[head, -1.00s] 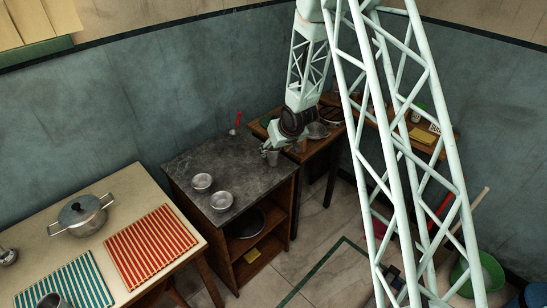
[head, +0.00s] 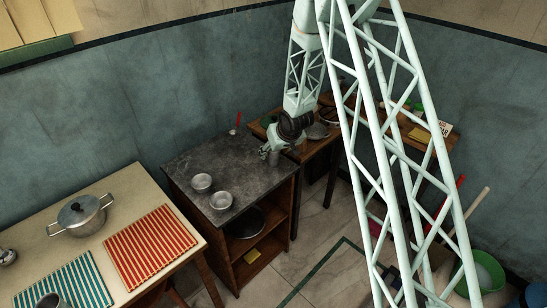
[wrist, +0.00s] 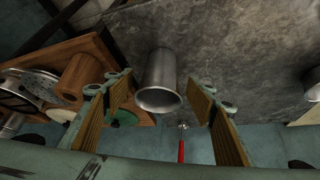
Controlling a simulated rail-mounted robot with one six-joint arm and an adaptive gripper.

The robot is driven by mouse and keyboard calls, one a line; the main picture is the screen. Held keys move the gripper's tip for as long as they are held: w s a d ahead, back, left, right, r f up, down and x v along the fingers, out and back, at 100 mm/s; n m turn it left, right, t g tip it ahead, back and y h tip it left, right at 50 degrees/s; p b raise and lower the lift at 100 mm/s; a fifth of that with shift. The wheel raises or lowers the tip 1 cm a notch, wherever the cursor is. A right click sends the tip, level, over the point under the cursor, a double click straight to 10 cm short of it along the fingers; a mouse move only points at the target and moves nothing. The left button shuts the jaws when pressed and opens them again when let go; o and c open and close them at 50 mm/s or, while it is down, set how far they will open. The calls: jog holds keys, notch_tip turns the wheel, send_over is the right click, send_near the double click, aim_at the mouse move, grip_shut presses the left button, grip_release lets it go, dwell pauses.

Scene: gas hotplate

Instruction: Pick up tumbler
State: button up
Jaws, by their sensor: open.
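The tumbler (wrist: 158,84) is a plain grey metal cup standing on the dark stone top of the cabinet (head: 232,178). In the wrist view it appears between the two fingers of my gripper (wrist: 161,90), with a gap on each side. The fingers are spread and hold nothing. In the head view my gripper (head: 270,148) is low over the back right corner of the stone top, and it largely hides the tumbler there.
Two metal bowls (head: 202,182) (head: 221,200) stand toward the front of the stone top. A red-handled utensil (wrist: 181,150) lies beyond the tumbler. A wooden side table (head: 318,146) with pans adjoins on the right. The middle of the stone top is clear.

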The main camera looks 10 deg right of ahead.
jog(key=shift+x, duration=1.25)
jog(key=shift+s, duration=0.1)
jog(key=c, duration=1)
